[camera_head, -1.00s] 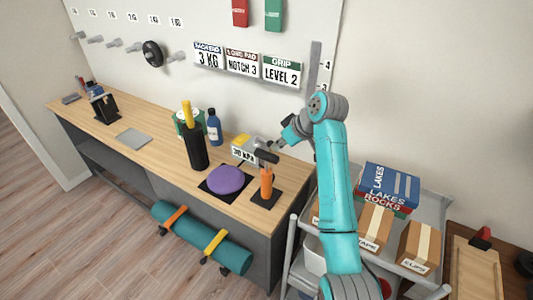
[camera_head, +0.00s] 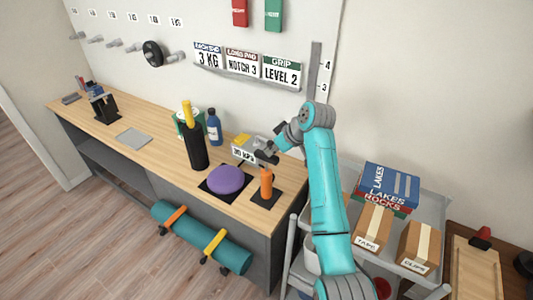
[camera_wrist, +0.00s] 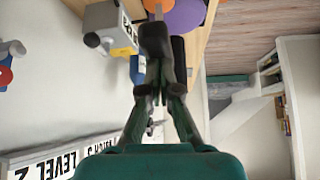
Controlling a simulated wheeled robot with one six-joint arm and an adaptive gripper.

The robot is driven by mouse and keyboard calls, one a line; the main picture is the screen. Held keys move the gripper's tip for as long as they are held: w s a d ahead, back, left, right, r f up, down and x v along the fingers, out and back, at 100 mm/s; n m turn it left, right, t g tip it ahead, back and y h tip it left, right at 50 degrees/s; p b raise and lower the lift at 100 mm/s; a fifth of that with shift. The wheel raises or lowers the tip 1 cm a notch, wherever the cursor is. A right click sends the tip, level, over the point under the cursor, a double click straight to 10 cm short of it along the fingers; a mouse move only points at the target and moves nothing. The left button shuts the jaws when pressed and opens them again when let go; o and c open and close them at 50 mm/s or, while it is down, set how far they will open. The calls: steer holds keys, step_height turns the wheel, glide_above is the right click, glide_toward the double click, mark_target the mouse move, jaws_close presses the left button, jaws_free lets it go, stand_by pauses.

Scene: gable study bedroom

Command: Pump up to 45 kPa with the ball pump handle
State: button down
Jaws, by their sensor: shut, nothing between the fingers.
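The ball pump is an orange upright barrel (camera_head: 266,184) on a black mat near the right end of the bench. Its dark crossbar handle (camera_head: 264,157) is above the barrel. A grey gauge box (camera_head: 243,153) behind it has a small kPa label that I cannot read surely. A purple ball (camera_head: 225,180) sits left of the pump. My gripper (camera_head: 273,149) is shut and empty, right at the handle; I cannot tell whether they touch. In the wrist view the shut dark fingers (camera_wrist: 167,45) point toward the orange barrel (camera_wrist: 157,5), and the handle is hard to separate from them.
The wall with signs (camera_head: 241,62) is behind. A cart (camera_head: 440,215) with boxes is right of the bench. A teal roll (camera_head: 200,237) hangs in front.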

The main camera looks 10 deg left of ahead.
mark_target(278, 163)
step_height(278, 163, down, 4)
steer(key=shift+f, duration=0.15)
steer(key=shift+s+d+r, duration=0.3)
steer(key=shift+s+d, duration=0.05)
steer(key=shift+d, duration=0.3)
steer(key=shift+s+d+r, duration=0.25)
steer(key=shift+s+d, duration=0.1)
steer(key=shift+d, duration=0.3)
steer(key=shift+d+r, duration=0.1)
steer(key=v, duration=1.2)
steer(key=shift+s, duration=0.1)
